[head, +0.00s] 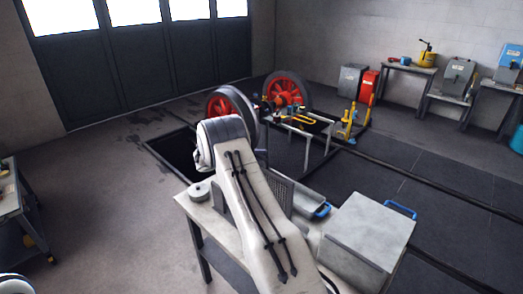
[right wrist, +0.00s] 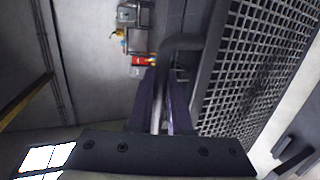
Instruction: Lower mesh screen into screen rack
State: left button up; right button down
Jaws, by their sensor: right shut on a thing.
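The mesh screen (right wrist: 255,70) is a dark grey perforated panel with a solid frame and a bent bar handle (right wrist: 183,42). It fills the right of the right wrist view. My right gripper (right wrist: 160,88) is shut on the handle, which passes between its two dark fingers. In the head view part of the mesh screen (head: 282,189) shows upright above the table, just right of my white right arm, which hides the gripper's fingertips. I cannot make out the screen rack or whether the screen touches it. My left gripper is not in view.
The work table (head: 187,207) carries a round grey object (head: 199,191), a grey tray with a blue handle (head: 322,210) and a large grey box (head: 366,232) at right. A floor pit (head: 172,153) and red wheels (head: 287,88) lie beyond. A trolley (head: 12,205) stands at left.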

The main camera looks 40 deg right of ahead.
jog(key=a+f, duration=0.4)
jog(key=f, duration=0.3)
jog(key=shift+s+a, duration=0.15)
jog(key=shift+a, duration=0.15)
dwell(0.3)
jog(key=shift+a+b, duration=0.35)
jog(key=shift+b, duration=0.2)
dwell(0.6)
jog(key=shift+f, duration=0.2)
dwell(0.5)
jog(key=shift+f+b, duration=0.3)
jog(key=shift+b, duration=0.25)
jog(key=shift+f+b, duration=0.8)
jog(key=shift+b, duration=0.1)
